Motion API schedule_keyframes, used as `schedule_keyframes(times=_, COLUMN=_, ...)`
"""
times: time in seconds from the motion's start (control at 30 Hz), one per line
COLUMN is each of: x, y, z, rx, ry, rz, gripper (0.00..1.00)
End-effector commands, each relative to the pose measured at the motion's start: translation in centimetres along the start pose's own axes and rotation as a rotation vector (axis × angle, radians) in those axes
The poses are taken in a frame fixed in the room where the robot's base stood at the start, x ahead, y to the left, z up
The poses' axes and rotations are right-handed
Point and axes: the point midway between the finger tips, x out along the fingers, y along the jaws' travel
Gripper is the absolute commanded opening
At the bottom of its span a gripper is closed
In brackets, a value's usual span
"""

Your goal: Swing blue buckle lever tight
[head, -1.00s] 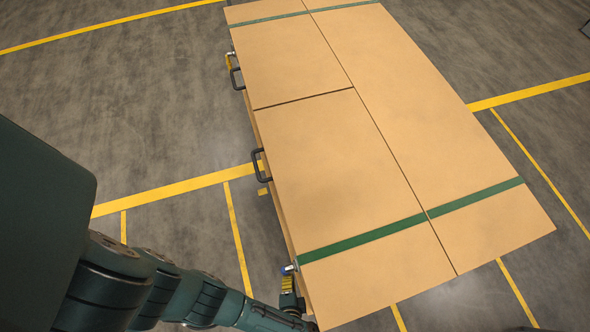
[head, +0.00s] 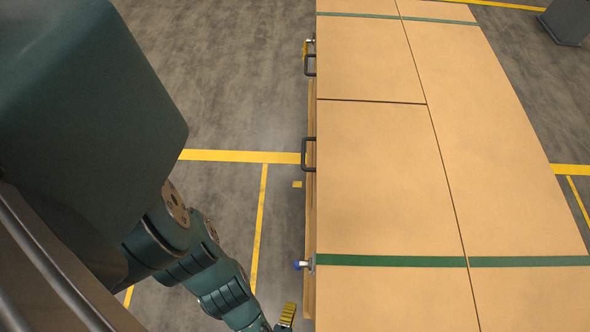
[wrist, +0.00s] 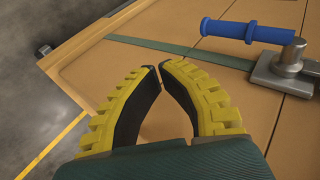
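The blue buckle lever (wrist: 240,31) is in the upper right of the wrist view, its blue grip pointing left from a metal post on the grey buckle (wrist: 282,72). In the head view the blue lever (head: 299,265) is a small blue end at the crate's left side, at the end of the near green strap (head: 390,261). My gripper (wrist: 159,67) has yellow ribbed fingers with their tips together and nothing between them. It is apart from the lever, to its lower left in the wrist view. In the head view only part of my gripper (head: 287,314) shows, below the lever.
The large tan crate (head: 385,185) has two black handles (head: 309,153) on its left side. Open floor with yellow lines lies left of the crate.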

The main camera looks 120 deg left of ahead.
Motion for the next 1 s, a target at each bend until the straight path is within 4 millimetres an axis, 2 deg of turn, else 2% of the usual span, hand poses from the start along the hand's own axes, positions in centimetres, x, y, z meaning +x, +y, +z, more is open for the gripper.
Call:
schedule_keyframes(times=0.03, x=-0.7, y=1.1, z=-0.1, rx=0.001, ry=0.005, rz=0.004, gripper=0.0)
schedule_keyframes(times=0.23, x=-2.5, y=2.3, z=0.0, rx=-0.001, ry=0.002, rz=0.003, gripper=0.0)
schedule_keyframes(times=0.87, x=-2.8, y=2.2, z=0.0, rx=-0.002, ry=0.001, rz=0.004, gripper=0.0)
schedule_keyframes(times=0.97, x=-4.9, y=3.6, z=-2.1, rx=-0.016, ry=0.009, rz=0.099, gripper=0.0)
schedule_keyframes(times=1.0, x=-6.5, y=4.5, z=-3.7, rx=-0.023, ry=0.02, rz=0.17, gripper=0.0)
